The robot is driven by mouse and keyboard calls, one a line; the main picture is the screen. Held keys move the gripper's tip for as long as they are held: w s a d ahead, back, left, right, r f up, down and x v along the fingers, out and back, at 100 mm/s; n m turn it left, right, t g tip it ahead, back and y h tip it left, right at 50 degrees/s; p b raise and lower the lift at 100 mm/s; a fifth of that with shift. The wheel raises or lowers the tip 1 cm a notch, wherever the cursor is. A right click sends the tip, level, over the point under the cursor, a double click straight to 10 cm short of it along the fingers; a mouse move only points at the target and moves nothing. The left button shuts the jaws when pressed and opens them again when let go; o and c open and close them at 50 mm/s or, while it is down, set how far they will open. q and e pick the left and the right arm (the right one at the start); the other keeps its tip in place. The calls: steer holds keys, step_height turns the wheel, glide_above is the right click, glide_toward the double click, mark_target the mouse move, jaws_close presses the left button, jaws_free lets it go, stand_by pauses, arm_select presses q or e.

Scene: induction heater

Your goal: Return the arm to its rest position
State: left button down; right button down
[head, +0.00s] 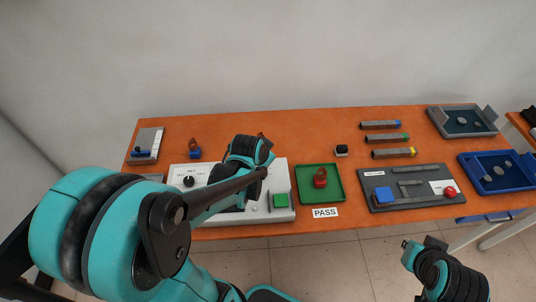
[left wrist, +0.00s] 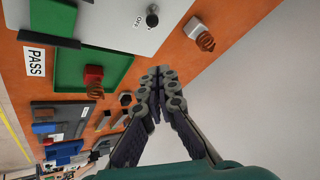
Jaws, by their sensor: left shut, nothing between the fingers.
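My left arm comes in from the left in the head view and reaches across the white heater box (head: 284,213). Its wrist hides part of the box, and its fingers are mostly hidden there. In the left wrist view my left gripper (left wrist: 158,74) is shut and empty, with its fingertips together over the orange table. My right arm's end (head: 412,246) is at the lower right, in front of the table. Its fingers are not clear enough to judge.
A green tray (head: 335,172) holds a red block with a coil (head: 320,178). Right of it are a dark grey board (head: 434,203), several bars and a blue tray (head: 470,180). A block with a copper coil (left wrist: 204,36) stands beside the heater. The front floor is clear.

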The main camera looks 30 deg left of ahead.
stand_by(0.3)
arm_select(q)
steer(key=s+d+r+n+b, duration=0.1)
steer(key=s+d+r, duration=0.1)
steer(key=s+d, duration=0.2)
steer(key=s+d+r+n+h+b, duration=0.1)
steer(key=s+d+r+n, duration=0.1)
steer(key=s+d, duration=0.3)
steer(key=s+r, duration=0.1)
steer(key=s, duration=0.3)
steer(key=shift+s, duration=0.25)
stand_by(0.3)
